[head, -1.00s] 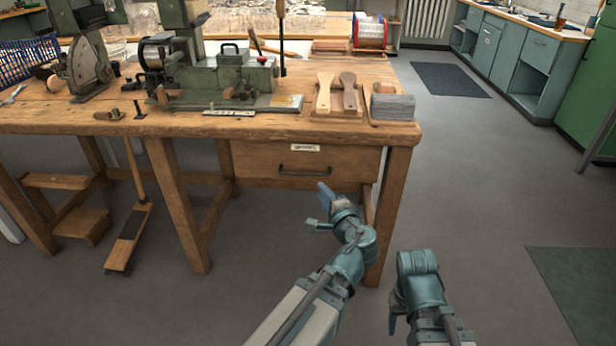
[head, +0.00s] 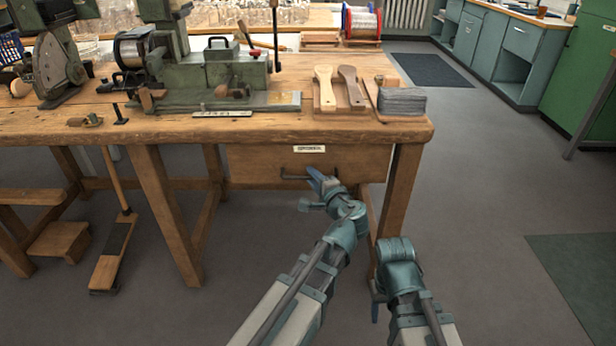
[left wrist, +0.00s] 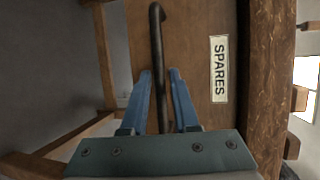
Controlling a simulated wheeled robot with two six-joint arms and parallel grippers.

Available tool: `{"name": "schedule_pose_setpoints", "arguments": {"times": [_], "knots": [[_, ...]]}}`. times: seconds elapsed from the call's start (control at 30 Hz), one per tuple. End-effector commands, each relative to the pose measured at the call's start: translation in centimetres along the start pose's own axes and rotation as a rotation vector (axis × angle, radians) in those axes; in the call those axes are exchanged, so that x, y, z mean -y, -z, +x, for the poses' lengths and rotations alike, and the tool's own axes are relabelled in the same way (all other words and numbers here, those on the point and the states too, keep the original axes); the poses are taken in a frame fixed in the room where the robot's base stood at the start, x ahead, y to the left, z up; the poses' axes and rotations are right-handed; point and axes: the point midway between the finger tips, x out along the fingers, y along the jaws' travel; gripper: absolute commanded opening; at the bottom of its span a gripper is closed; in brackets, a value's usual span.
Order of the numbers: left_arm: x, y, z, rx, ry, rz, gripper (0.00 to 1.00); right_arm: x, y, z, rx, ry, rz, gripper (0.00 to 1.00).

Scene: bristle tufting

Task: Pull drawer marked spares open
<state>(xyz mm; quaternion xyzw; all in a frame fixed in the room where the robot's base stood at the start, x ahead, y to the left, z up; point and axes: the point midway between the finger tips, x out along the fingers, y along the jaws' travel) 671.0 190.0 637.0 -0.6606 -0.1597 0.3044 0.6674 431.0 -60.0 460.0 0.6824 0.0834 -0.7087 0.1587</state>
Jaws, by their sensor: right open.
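The wooden drawer (head: 262,164) under the bench top carries a white label (head: 309,149). In the left wrist view this label (left wrist: 219,68) reads SPARES. The dark bar handle (head: 291,178) is partly hidden by my left gripper (head: 314,189) in the head view. In the left wrist view the handle (left wrist: 157,45) runs between the two blue fingers of my left gripper (left wrist: 160,92), which are open on either side of it with gaps. The drawer looks closed. My right gripper (head: 376,302) hangs low, right of the bench leg, open and apart from the drawer.
The workbench (head: 60,130) bears a green machine (head: 235,72), two wooden brush blanks (head: 337,88) and a grey stack (head: 402,102) above the drawer. A bench leg (head: 405,180) stands right of the drawer. The floor at the right is clear around a dark green mat (head: 580,265).

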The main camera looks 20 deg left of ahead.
Motion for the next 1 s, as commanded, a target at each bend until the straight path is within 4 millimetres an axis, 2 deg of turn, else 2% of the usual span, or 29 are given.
{"name": "schedule_pose_setpoints", "arguments": {"times": [0.1,0.23,0.27,1.0], "knots": [[0.01,-0.02,-0.02,0.0,0.0,0.0,0.27,-0.01,-0.01,-0.02,0.0,0.0,0.0,0.57],[0.01,-0.02,-0.02,0.0,0.0,0.0,0.03,-0.01,-0.01,-0.02,0.0,0.0,0.0,0.57],[0.01,-0.03,-0.02,0.0,0.0,0.0,0.0,-0.01,0.0,-0.02,0.0,0.0,0.0,0.57],[-0.02,-0.06,-0.02,0.001,-0.001,-0.001,0.0,0.0,0.0,-0.01,0.0,0.0,0.0,0.57]]}}
